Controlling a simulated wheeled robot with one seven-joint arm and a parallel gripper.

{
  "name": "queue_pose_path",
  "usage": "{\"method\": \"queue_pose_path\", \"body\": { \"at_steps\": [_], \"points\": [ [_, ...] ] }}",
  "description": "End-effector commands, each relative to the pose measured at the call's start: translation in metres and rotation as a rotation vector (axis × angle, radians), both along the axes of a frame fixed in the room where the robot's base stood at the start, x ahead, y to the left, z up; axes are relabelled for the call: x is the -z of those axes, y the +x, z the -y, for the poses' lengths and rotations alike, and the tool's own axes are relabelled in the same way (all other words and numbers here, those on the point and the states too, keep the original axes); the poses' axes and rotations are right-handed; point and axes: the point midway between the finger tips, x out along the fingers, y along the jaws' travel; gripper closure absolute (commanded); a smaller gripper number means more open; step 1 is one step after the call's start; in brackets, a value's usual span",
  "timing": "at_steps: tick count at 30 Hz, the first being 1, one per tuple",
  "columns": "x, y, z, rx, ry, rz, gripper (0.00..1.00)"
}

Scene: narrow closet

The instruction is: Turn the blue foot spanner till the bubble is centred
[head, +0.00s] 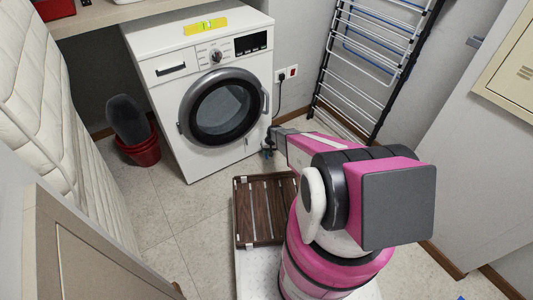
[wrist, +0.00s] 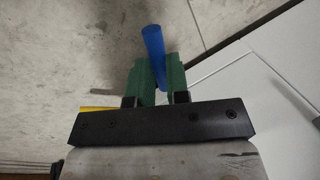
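The white washing machine (head: 168,97) stands against the back wall with a yellow spirit level (head: 190,29) lying on its top. The level's bubble is too small to read. My gripper (head: 268,146) is low at the machine's front right bottom corner. In the wrist view the blue spanner (wrist: 153,45) shows as a blue bar running between the two green fingers of my gripper (wrist: 159,80). Both fingers appear to press against it, so my gripper looks shut on it.
A brown slatted board (head: 262,212) lies on the floor in front of the machine. A red bucket (head: 139,151) stands to its left, and a folded drying rack (head: 367,65) leans at the right wall. A mattress (head: 50,120) stands at the left. Tiled floor is free before the bucket.

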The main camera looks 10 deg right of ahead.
Motion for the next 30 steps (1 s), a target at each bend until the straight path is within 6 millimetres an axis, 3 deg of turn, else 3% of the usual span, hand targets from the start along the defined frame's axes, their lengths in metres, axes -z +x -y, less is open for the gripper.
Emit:
{"method": "queue_pose_path", "body": {
  "at_steps": [15,26,27,29,30],
  "points": [
    [0.001,0.013,0.04,-0.324,-0.001,0.0,1.0],
    [0.0,0.014,0.042,-0.351,0.0,0.0,1.0],
    [0.0,0.014,0.042,-0.35,0.0,-0.001,0.78],
    [0.001,0.014,0.042,-0.35,0.0,-0.001,0.58],
    [0.0,0.014,0.042,-0.35,0.0,-0.001,0.58]
  ]
}}
